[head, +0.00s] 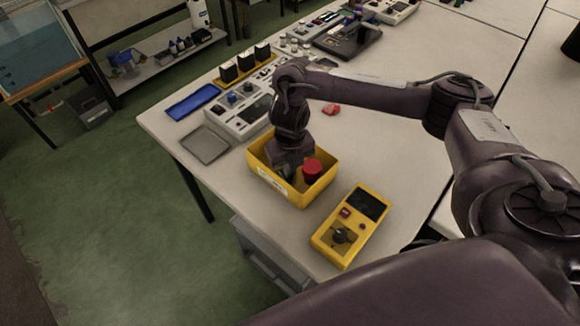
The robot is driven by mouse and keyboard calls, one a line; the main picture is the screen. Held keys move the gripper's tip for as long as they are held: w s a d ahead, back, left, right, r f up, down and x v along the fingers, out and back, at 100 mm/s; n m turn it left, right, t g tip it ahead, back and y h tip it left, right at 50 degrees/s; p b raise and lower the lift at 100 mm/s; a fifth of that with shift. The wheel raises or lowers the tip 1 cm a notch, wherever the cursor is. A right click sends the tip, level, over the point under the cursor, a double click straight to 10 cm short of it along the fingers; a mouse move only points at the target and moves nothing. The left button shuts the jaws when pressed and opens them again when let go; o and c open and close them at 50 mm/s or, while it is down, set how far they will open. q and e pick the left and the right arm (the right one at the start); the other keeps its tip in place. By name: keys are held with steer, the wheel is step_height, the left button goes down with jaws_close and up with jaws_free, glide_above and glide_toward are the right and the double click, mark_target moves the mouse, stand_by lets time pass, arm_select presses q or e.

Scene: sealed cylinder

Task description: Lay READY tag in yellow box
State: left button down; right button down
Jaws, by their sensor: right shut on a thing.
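The yellow box (319,189) stands open on the white table near its front left corner, with a pale label on its front wall. My right gripper (287,170) reaches down into the box from above, its fingertips mostly hidden by the box wall. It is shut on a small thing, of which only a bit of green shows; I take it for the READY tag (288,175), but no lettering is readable. A red-topped cylinder (312,170) stands in the box just right of the gripper. My left gripper is not in view.
A yellow meter (350,224) with a dial lies right of the box. Behind the box are a grey instrument (240,108), a grey tray (205,145), a blue tray (193,101) and a red piece (330,109). The table right of the box is mostly clear.

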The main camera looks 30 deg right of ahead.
steer(key=c, duration=1.6)
jaws_free()
steer(key=shift+f, duration=0.15)
steer(key=shift+o, duration=0.2)
steer(key=shift+r+p, duration=0.3)
steer(key=shift+r, duration=0.15)
step_height(320, 180, up, 12)
steer(key=p, duration=0.3)
steer(key=shift+f, duration=0.25)
steer(key=shift+f, duration=0.1)
